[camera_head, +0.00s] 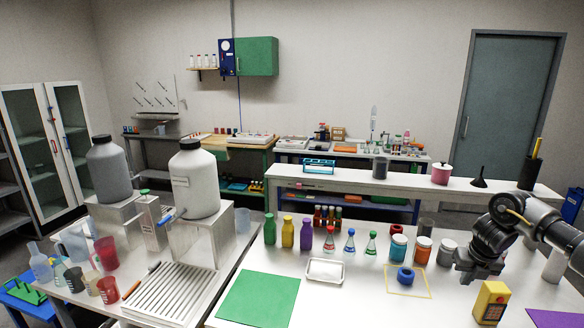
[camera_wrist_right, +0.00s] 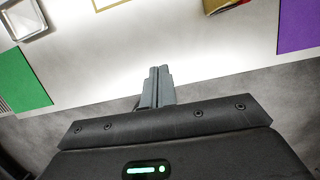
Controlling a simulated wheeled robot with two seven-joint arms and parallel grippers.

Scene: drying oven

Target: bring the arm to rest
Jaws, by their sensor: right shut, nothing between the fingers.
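My right arm comes in from the right edge in the head view. My right gripper (camera_head: 470,278) is above the right part of the white table, beside a grey-lidded jar and the yellow device. In the right wrist view its fingers (camera_wrist_right: 158,87) are together with nothing between them, pointing over the white table top (camera_wrist_right: 200,40). My left gripper is not in the head view.
A yellow device (camera_head: 490,302) stands close to the right gripper. Several jars, including an orange one (camera_head: 420,251), and a blue ring (camera_head: 405,276) are to its left. A purple mat (camera_head: 553,318) and green mat (camera_head: 258,298) lie on the table.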

